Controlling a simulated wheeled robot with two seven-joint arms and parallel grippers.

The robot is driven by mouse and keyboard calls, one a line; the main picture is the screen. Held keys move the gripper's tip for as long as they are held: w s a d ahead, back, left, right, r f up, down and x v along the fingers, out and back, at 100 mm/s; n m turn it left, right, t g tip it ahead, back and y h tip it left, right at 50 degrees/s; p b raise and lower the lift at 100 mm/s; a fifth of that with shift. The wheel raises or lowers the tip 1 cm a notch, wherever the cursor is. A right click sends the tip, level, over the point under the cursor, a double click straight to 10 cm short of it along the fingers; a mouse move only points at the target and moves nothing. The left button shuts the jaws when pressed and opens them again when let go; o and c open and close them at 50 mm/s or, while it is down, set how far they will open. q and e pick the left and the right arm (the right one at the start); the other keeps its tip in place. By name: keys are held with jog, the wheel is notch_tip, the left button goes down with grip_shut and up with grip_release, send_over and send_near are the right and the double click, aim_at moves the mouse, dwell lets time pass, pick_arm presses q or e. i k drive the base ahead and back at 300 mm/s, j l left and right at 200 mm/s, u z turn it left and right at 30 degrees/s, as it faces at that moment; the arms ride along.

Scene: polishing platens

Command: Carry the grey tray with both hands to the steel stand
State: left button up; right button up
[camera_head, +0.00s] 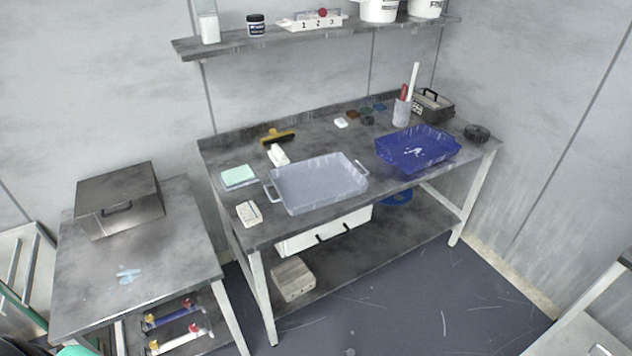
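The grey tray (318,195) lies flat on the dark workbench, near its front edge. It is a shallow, light grey, see-through-looking tub with a handle at its left end and another at its right end. It looks empty. A lower metal-topped stand (185,255) is to the left of the workbench; I cannot be sure that it is the steel stand named. A closed grey metal box (120,205) with a handle stands at its back, and its front part is mostly bare, with a pale blue smear. Neither of my grippers is in view.
On the workbench (225,160), a blue tub (415,150) is right of the tray. A green pad (238,177), a white block (249,212) and a yellow-edged squeegee (278,136) are close by. Another pale table edge (590,310) shows at lower right.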

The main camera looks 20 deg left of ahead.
aim_at(134, 270)
jog(key=i+l+u, duration=0.15)
jog(key=u, duration=0.25)
jog(key=i+l+u, duration=0.15)
jog(key=u, duration=0.25)
jog(key=l+u, duration=0.4)
jog(key=i+j, duration=0.05)
jog(key=j, duration=0.05)
